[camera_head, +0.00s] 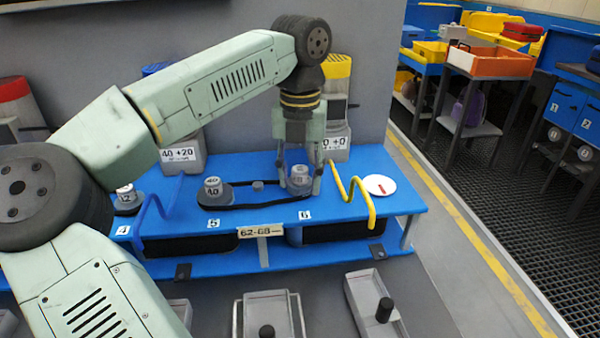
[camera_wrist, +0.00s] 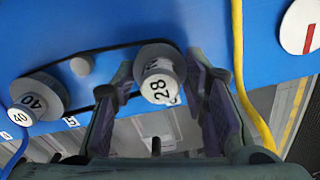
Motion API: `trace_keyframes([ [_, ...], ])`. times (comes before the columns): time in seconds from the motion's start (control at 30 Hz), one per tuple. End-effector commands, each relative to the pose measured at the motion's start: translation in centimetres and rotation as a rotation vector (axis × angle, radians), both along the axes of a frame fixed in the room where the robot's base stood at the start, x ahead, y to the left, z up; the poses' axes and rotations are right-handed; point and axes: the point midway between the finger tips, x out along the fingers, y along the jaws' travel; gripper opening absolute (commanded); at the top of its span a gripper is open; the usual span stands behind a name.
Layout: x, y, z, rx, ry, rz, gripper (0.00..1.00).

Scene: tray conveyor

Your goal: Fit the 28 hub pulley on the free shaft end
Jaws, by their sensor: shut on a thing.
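The grey 28 hub pulley (camera_wrist: 161,75) is between the fingers of my gripper (camera_wrist: 160,92) in the wrist view, its 28 label facing the camera. In the head view my gripper (camera_head: 300,182) points down, shut on the pulley (camera_head: 298,172) at the right part of the blue bench, by label 6. The shaft end is hidden under the pulley, so I cannot tell how far it is seated. A black belt (camera_head: 245,206) runs from the grey 40 pulley (camera_head: 213,188) to this pulley. Whether it lies in the pulley's groove is unclear.
A small grey post (camera_head: 258,186) stands between the pulleys. A bent yellow bar (camera_head: 352,190) rises close to the right of my gripper, and a blue bar (camera_head: 152,205) stands farther left. A white disc with a red bar (camera_head: 380,185) lies at right. Grey trays (camera_head: 268,305) stand in front.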

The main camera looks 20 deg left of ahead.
Motion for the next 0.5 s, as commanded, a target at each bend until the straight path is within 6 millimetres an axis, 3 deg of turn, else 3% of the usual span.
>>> trace_keyframes([
  [0.4, -0.01, 0.01, -1.14, 0.000, 0.000, 0.000, 0.10],
  [0.43, 0.00, 0.01, -1.11, 0.000, 0.000, 0.000, 0.41],
  [0.5, 0.01, 0.01, -1.04, 0.000, 0.000, 0.000, 0.46],
])
